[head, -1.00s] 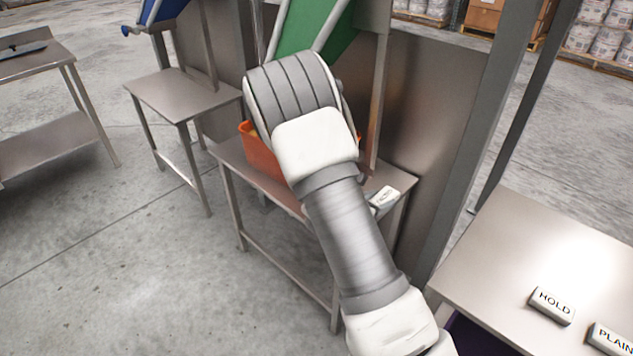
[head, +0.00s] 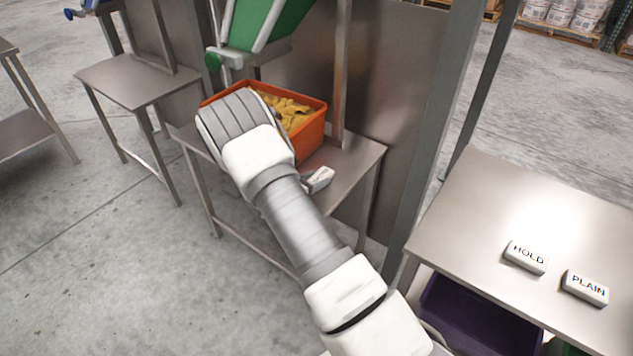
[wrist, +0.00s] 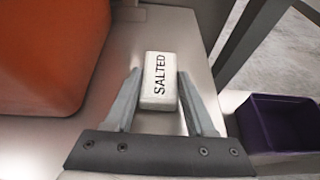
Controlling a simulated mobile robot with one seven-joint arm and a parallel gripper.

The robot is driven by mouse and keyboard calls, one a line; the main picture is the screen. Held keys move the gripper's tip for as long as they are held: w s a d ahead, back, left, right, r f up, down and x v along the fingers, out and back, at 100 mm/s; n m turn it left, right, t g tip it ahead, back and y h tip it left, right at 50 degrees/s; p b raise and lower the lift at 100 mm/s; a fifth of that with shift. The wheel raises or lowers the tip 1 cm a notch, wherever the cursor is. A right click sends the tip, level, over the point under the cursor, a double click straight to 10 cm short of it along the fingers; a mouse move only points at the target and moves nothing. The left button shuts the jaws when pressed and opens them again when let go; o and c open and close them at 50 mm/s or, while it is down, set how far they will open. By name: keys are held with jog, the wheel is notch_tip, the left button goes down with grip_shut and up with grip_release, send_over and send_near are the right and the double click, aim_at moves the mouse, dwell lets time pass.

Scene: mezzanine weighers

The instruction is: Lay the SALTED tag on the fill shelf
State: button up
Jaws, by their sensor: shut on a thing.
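The white SALTED tag (wrist: 159,80) sits between the fingertips of my gripper (wrist: 160,92) in the wrist view, its dark lettering facing up. My gripper is shut on it. In the head view the tag (head: 320,179) shows beside my wrist, and my arm hides most of the gripper. The fill shelf (head: 352,168) is the steel table under the green chute. The tag is over its front part, right of the orange bin; I cannot tell whether it touches the surface.
The orange bin (head: 312,136) of yellow pieces stands on the shelf, close left of the tag. The green chute (head: 262,30) hangs above. At right, a steel table (head: 470,190) bears the HOLD (head: 526,257) and PLAIN (head: 585,288) tags, with a purple bin (head: 470,318) below. The shelf's right end is clear.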

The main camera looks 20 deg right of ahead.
jog(key=shift+f, duration=0.2)
jog(key=o, duration=1.3)
